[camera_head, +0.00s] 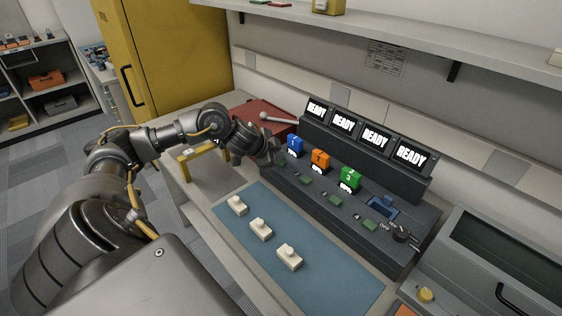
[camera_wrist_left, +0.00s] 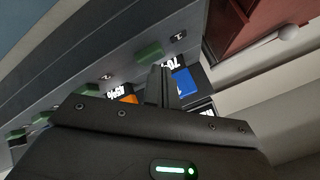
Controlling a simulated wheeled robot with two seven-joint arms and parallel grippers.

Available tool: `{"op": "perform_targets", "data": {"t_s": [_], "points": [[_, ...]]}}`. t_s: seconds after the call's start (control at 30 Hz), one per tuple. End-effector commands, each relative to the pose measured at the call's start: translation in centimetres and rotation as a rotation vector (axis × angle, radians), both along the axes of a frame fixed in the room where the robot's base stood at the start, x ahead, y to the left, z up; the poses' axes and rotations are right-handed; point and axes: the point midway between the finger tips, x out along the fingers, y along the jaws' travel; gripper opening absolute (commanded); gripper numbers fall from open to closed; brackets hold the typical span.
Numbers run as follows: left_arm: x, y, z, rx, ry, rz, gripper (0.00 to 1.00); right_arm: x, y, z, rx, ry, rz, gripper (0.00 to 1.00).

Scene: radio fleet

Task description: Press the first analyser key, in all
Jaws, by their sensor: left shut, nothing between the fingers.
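The analyser (camera_head: 400,240) is a dark sloped console with a row of lit screens (camera_head: 375,137) reading READY. A blue block (camera_head: 295,145) marked 1, an orange block (camera_head: 320,160) marked 2 and a green block (camera_head: 350,179) marked 3 stand in it. Green keys (camera_head: 306,180) line its front. My left gripper (camera_head: 275,157) is shut and empty at the console's far-left end and hides the first key in the head view. In the left wrist view the first green key (camera_wrist_left: 150,52) shows beside my fingertips (camera_wrist_left: 161,84); whether they touch anything is unclear. My right gripper is out of view.
A blue mat (camera_head: 330,262) holds three small cream pieces (camera_head: 260,229). A yellow handle-like frame (camera_head: 203,160) stands left of the mat. A red case (camera_head: 255,113) and a round-ended rod (camera_head: 278,118) lie behind my gripper. A shelf (camera_head: 420,45) overhangs the back.

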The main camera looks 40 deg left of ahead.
Motion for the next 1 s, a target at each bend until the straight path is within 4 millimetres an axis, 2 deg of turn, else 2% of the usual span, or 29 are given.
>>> {"op": "perform_targets", "data": {"t_s": [1.0], "points": [[-0.01, -0.01, -0.96, 0.000, 0.001, 0.000, 0.00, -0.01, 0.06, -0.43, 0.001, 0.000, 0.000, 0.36]]}}
